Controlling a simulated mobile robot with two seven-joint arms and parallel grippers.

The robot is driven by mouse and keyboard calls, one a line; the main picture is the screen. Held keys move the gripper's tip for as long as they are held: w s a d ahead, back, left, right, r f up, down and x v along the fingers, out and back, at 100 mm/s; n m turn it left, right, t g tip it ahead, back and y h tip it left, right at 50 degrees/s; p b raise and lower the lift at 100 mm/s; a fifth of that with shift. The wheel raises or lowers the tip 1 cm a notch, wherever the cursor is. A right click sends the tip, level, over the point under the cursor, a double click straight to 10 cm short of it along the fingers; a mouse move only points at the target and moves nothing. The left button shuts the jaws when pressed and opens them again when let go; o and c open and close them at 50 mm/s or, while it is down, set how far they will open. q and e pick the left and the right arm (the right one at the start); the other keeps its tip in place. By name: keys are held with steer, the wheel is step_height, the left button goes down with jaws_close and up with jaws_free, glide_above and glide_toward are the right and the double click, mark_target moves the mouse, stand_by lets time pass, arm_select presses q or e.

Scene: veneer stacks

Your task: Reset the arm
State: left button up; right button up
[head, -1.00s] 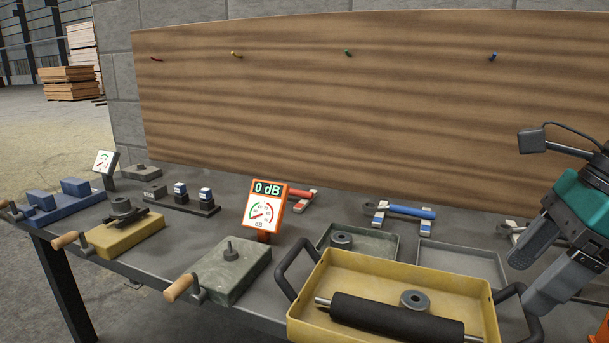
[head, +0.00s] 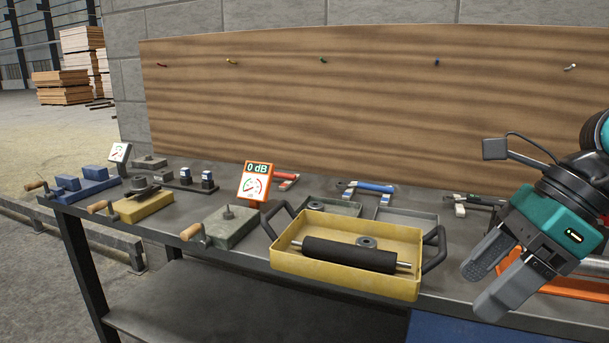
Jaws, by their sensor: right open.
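My right gripper (head: 482,292) is at the right of the head view, teal and black with two grey fingers pointing down and left. Its fingers are apart with nothing between them. It hangs in front of the workbench (head: 330,292), to the right of the yellow tray (head: 345,279). My left gripper is not in view.
An orange-framed meter (head: 256,182) reads 0 dB. Crank blocks in blue (head: 90,190), yellow (head: 143,206) and grey-green (head: 229,227) line the bench's left part. Red (head: 285,178) and blue (head: 374,187) handled tools lie behind. A wood panel (head: 370,105) stands at the back.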

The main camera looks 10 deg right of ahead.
steer(key=w+a+m+y+p, duration=0.1)
steer(key=w+a+m+y, duration=0.15)
steer(key=a+y, duration=0.4)
steer(key=w+a+m+y+p, duration=0.1)
steer(key=w+a+m+y, duration=0.15)
steer(key=a+y, duration=0.4)
steer(key=w+f+m+t+p, duration=0.1)
steer(key=w+f+m+t, duration=0.3)
steer(key=m+t, duration=0.95)
steer(key=d+f+m+t+h+p, duration=0.2)
steer(key=d+f+m+h, duration=0.1)
steer(key=f+m+h, duration=1.35)
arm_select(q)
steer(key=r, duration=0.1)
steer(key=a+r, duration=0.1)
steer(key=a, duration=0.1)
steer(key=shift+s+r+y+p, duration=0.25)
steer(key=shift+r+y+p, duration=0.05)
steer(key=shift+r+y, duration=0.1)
arm_select(e)
steer(key=s+d+f+m+g, duration=0.1)
steer(key=s+f+m+g, duration=0.5)
steer(key=s+f+m, duration=0.4)
step_height(320, 180, down, 3)
steer(key=shift+s+f, duration=0.1)
steer(key=shift+s, duration=0.4)
steer(key=shift+g+h, duration=0.25)
